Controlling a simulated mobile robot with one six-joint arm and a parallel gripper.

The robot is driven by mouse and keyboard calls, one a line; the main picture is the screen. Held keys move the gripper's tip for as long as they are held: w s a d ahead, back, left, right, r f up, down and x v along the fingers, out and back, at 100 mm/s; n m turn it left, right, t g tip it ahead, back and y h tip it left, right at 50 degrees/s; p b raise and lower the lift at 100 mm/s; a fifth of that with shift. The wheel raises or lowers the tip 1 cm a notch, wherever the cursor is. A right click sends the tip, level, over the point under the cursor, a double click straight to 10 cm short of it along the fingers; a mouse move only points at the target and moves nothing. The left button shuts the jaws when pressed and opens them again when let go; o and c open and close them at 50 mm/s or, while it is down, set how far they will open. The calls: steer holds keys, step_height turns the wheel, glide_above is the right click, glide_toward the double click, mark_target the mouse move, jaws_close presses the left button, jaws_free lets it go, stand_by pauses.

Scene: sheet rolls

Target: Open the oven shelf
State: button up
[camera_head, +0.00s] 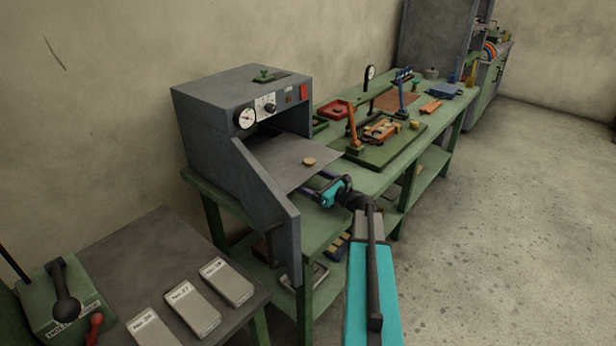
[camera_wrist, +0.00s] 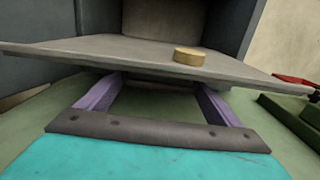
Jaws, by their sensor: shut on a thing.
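The grey oven (camera_head: 240,110) stands on the green bench with its door (camera_head: 265,210) swung open toward the front. Its flat grey shelf (camera_head: 285,155) sticks out of the opening, and a small round tan piece (camera_head: 309,162) lies on it. My gripper (camera_head: 312,192) is at the shelf's front edge, low and close to the bench top. In the wrist view the two purple fingers of my gripper (camera_wrist: 160,90) reach under the front of the shelf (camera_wrist: 120,50). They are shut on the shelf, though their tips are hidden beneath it. The tan piece also shows there (camera_wrist: 189,56).
Right of the oven, the green bench (camera_head: 430,130) holds a red tray (camera_head: 336,110), a green fixture board (camera_head: 375,153) and upright orange and blue levers. A dark table (camera_head: 140,250) with labelled grey blocks stands front left. The floor at right is clear.

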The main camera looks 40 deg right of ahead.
steer(key=shift+w+d, duration=0.1)
steer(key=shift+d, duration=0.15)
steer(key=o, duration=1.4)
steer(key=shift+w+a, duration=0.1)
steer(key=shift+a, duration=0.05)
steer(key=shift+s, duration=0.8)
steer(key=b+v, duration=0.2)
steer(key=v, duration=1)
steer(key=shift+s, duration=0.15)
steer(key=shift+s, duration=0.1)
